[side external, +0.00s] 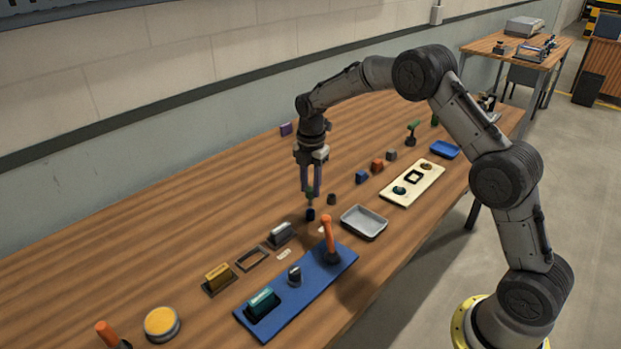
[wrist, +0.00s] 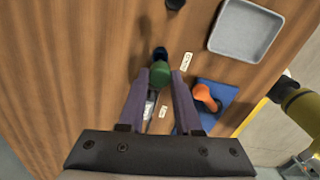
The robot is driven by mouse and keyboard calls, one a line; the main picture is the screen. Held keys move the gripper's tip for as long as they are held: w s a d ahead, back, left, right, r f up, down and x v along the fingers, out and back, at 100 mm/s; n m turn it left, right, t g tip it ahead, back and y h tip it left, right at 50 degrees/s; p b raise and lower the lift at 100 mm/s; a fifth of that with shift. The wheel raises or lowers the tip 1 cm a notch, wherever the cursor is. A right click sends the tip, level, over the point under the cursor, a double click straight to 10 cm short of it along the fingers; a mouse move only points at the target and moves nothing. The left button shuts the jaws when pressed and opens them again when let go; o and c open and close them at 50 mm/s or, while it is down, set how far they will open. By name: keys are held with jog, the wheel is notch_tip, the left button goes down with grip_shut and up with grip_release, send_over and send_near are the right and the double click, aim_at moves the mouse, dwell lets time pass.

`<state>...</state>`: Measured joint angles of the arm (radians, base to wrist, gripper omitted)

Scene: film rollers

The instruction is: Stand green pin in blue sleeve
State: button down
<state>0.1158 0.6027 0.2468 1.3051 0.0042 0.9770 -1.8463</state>
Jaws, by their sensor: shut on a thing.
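My gripper (side external: 310,193) points straight down over the table, its fingers closed around the green pin (side external: 310,196). In the wrist view the pin's green head (wrist: 160,75) shows between the fingertips of my gripper (wrist: 161,78). The dark blue sleeve (side external: 310,214) stands on the wood directly under the pin; in the wrist view the sleeve (wrist: 160,53) shows just beyond the green head. The pin looks upright and in line with the sleeve. I cannot tell whether its lower end is inside the sleeve or just above it.
A dark cup (side external: 332,199) stands close to the right of the sleeve. A grey tray (side external: 364,223) lies further right. A blue board (side external: 300,292) with an orange-handled piece (side external: 328,232) lies in front. A grey block (side external: 280,236) sits at left. The wood behind is mostly clear.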

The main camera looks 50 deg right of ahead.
aim_at(310, 199)
jog(key=shift+f, duration=2.05)
jog(key=shift+f, duration=0.2)
jog(key=shift+c, duration=0.6)
grip_release()
jog(key=shift+r, duration=0.1)
jog(key=shift+r, duration=3.4)
